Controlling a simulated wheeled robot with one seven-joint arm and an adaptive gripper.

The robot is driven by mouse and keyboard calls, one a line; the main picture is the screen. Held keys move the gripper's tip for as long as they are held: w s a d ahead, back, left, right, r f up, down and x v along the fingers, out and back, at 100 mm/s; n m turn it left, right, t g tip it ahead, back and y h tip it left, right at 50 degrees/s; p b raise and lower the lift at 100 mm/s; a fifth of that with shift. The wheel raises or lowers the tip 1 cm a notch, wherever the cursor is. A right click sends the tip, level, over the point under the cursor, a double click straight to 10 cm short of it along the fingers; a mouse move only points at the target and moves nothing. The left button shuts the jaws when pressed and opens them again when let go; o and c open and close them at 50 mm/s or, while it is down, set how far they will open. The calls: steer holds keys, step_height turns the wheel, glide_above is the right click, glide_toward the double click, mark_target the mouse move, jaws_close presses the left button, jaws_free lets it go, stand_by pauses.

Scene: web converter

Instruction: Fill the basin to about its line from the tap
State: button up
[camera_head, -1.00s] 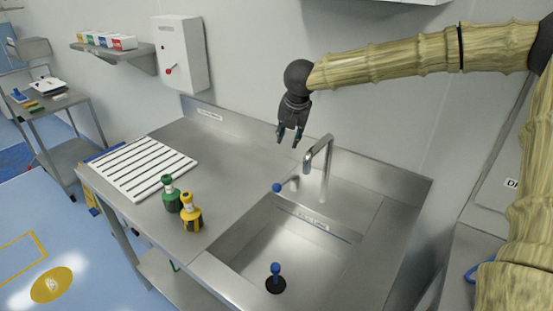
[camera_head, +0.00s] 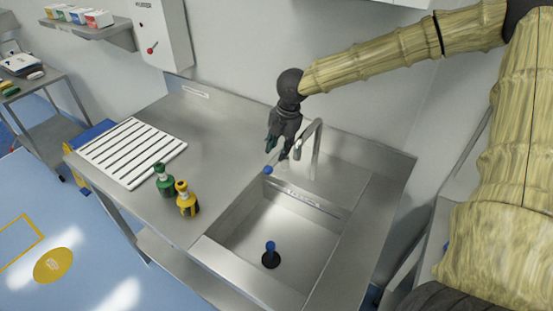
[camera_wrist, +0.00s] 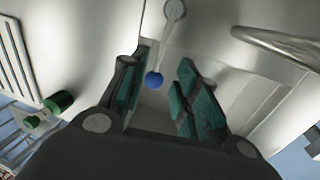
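The steel basin (camera_head: 232,238) is sunk in the counter, and I see no water in it. A pale labelled strip (camera_head: 305,201) runs along its far wall; I cannot make out a fill line. A black plug with a blue knob (camera_head: 270,248) stands on the basin floor; whether it seals cannot be told. The curved tap (camera_head: 317,150) rises behind the basin. Its lever ends in a blue ball (camera_head: 267,170). My gripper (camera_head: 278,150) is open just above the ball. In the wrist view the ball (camera_wrist: 154,79) shows between the open fingers, apparently untouched.
A green bottle (camera_head: 164,181) and a yellow bottle (camera_head: 186,199) stand left of the basin. A white slatted rack (camera_head: 132,152) lies at the counter's left end. The steel counter (camera_head: 215,135) between rack and tap is clear. A wall box (camera_head: 163,35) hangs behind.

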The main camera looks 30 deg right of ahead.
mark_target(275, 163)
steer(key=shift+w+a+f+p, duration=0.1)
steer(key=shift+w+f+p, duration=0.15)
steer(key=shift+f, duration=0.85)
steer(key=shift+w+a+f+p, duration=0.15)
steer(key=shift+f+p, duration=0.15)
steer(key=shift+f, duration=0.8)
steer(key=shift+w+a+f+p, duration=0.1)
steer(key=shift+w+f+p, duration=0.15)
steer(key=shift+f, duration=0.85)
steer(key=shift+d, duration=0.1)
jaws_close()
